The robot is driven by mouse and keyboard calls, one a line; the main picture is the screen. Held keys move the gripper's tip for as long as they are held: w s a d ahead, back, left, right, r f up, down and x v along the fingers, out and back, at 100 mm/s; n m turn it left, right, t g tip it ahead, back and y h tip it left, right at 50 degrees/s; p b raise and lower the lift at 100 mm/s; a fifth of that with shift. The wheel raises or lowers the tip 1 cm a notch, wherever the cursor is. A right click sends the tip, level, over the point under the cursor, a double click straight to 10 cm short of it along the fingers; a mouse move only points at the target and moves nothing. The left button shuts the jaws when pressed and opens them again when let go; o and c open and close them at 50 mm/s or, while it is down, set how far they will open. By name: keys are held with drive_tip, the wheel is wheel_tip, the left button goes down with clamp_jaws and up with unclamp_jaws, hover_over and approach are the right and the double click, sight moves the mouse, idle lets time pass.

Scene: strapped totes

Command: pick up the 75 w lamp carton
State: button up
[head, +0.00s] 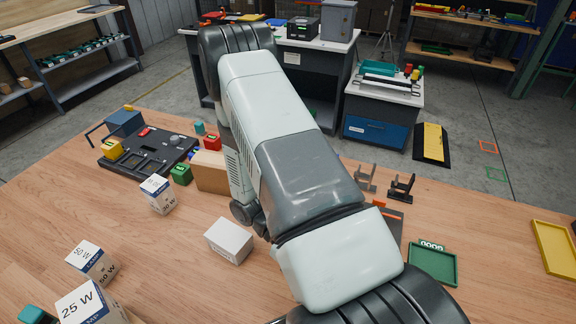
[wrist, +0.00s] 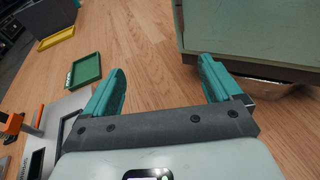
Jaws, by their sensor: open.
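Several white lamp cartons with blue print stand on the left of the wooden table in the head view. The front one (head: 90,305) reads 25 W. The one behind it (head: 92,263) reads 50 W. A third carton (head: 157,195) farther back has a wattage too small to read surely. A plain white box (head: 229,241) lies near the middle, with no wattage legible. I cannot make out a 75 W label. My gripper (wrist: 162,76) is open and empty above bare wood in the wrist view, with no carton near its fingers. The head view does not show its fingers.
A brown box (head: 211,172) and a dark fixture board (head: 148,152) are at the back left. A green tray (head: 432,266) and a yellow tray (head: 555,248) lie on the right; the green one shows in the wrist view (wrist: 86,70). Wood around the plain box is clear.

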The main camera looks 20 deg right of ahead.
drive_tip(key=w+d+r+n+t+h, duration=0.1)
drive_tip(key=w+d+n+t+h, duration=0.45)
drive_tip(key=w, duration=0.35)
drive_tip(key=w+d+r+n+t+h, duration=0.1)
drive_tip(key=w+d+n+t+h, duration=0.3)
drive_tip(key=w+d+n+t, duration=0.25)
drive_tip(key=w+a+r+n+t+y, duration=0.1)
drive_tip(key=w+a+n+t, duration=0.25)
drive_tip(key=w+t, duration=0.5)
drive_tip(key=w+a+r+n+t+y, duration=0.2)
drive_tip(key=w+n+t, duration=0.3)
drive_tip(key=w, duration=0.6)
drive_tip(key=shift+n, duration=0.35)
drive_tip(key=f, duration=0.6)
drive_tip(key=shift+w+a+f, duration=0.15)
drive_tip(key=shift+a+f, duration=0.05)
drive_tip(key=shift+a, duration=0.1)
drive_tip(key=shift+f+x, duration=0.2)
drive_tip(key=shift+x, duration=1.05)
drive_tip(key=shift+f+x, duration=0.15)
drive_tip(key=shift+x, duration=1.1)
